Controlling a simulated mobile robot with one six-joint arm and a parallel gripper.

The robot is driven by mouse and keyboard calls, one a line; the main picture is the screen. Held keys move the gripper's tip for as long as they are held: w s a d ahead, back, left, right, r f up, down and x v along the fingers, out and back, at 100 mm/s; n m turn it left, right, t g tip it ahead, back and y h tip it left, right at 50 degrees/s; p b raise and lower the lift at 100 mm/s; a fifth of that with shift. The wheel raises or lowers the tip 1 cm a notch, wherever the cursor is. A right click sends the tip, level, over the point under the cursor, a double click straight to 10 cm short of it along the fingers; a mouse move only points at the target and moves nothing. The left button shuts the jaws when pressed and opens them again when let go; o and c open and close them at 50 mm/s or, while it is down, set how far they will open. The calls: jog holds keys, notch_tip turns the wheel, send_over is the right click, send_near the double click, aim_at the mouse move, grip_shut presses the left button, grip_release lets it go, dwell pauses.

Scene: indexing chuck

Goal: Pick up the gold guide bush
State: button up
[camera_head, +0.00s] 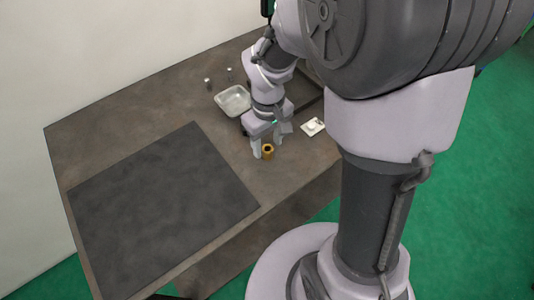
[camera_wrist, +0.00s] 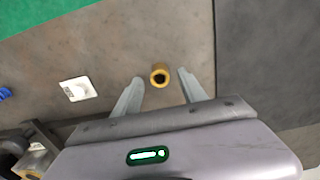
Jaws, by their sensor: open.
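The gold guide bush (camera_head: 268,152) stands upright on the brown table, near its front edge, with its dark bore facing up. In the wrist view the gold guide bush (camera_wrist: 160,75) lies just beyond and between the fingertips, a little nearer the right finger. My gripper (camera_head: 265,147) points down at the bush, its fingers apart. In the wrist view my gripper (camera_wrist: 160,78) is open and empty, with clear space between each finger and the bush.
A white square piece (camera_head: 312,126) lies right of the gripper. A metal tray (camera_head: 233,100) and small cylinders (camera_head: 208,83) stand farther back. A dark mat (camera_head: 155,210) covers the table's left part. A blue object (camera_wrist: 5,94) shows at the wrist view's left edge.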

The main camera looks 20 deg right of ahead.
aim_at(268, 150)
notch_tip(268, 150, down, 3)
jog(key=shift+r+b, duration=0.1)
jog(key=shift+b, duration=0.2)
jog(key=shift+r, duration=0.1)
jog(key=shift+c, duration=0.7)
grip_shut()
